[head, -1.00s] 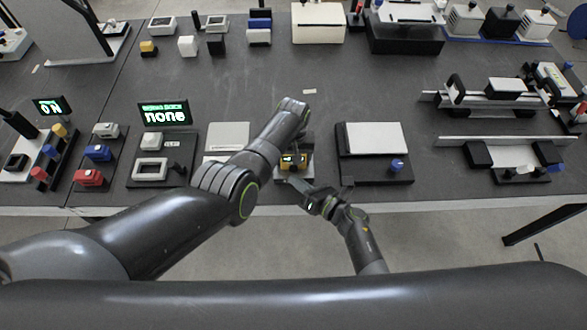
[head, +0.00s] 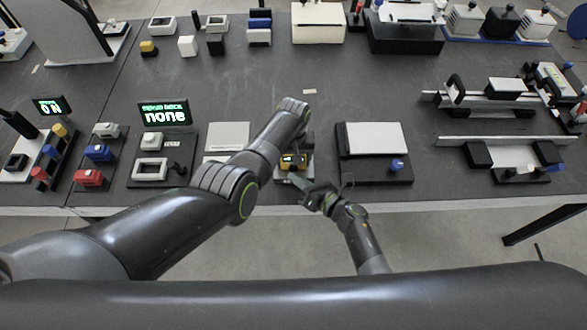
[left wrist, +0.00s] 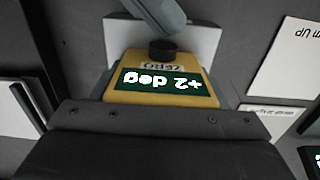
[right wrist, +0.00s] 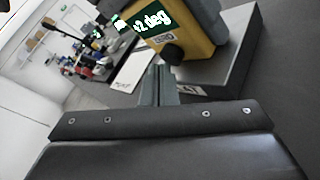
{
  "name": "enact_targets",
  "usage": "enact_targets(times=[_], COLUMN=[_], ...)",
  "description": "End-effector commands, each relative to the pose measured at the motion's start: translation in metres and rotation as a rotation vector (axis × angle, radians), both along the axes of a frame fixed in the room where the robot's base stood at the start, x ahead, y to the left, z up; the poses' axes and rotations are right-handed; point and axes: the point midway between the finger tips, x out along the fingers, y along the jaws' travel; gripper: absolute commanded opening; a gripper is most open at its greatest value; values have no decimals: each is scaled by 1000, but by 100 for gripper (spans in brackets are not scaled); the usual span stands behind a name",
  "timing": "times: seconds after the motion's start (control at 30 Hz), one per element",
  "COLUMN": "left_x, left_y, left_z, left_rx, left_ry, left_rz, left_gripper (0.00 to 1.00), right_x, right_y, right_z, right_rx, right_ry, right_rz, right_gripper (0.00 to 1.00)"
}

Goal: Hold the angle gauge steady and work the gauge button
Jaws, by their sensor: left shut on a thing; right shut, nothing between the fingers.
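A white plate on a dark base (head: 375,139) with a blue knob stands right of the gauge. A lit sign (head: 164,113) reading "none" and a pale panel (head: 227,137) stand left. My left arm crosses over the table. The table middle behind is clear.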

Motion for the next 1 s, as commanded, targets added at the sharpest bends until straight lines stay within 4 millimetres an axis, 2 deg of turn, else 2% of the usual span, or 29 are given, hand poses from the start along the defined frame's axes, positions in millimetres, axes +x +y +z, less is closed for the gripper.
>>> enact_targets(times=[0.03, 1.0], left_x=[-5, -5], left_y=[2, 2], left_z=[-6, -5], left_rx=[3, 3], left_ry=[13, 13], left_rz=[1, 1], left_gripper=[35, 35], right_x=[0, 8], right_y=[0, 0], right_z=[-1, -1], right_rx=[0, -1], right_ry=[0, -1], right_rz=[0, 0], right_gripper=[0, 0])
